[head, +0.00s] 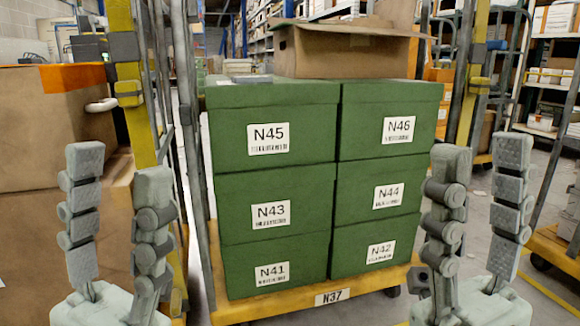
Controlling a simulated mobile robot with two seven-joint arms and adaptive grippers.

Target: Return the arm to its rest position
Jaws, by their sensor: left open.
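My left gripper (120,160) is at the lower left of the head view, fingers pointing up and spread apart, with nothing between them. My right gripper (482,153) is at the lower right, also pointing up with its fingers apart and empty. Both stand in front of a yellow-framed cart, one on each side of its green boxes. I cannot tell from this view how far either gripper is from the cart. The arms behind the grippers are out of view.
Green boxes labelled N41 to N46 (270,106) are stacked on a yellow cart base (300,309). An open cardboard box (345,52) sits on top. A large brown carton (40,135) stands at left. Shelving (555,85) fills the right. Some floor shows at right.

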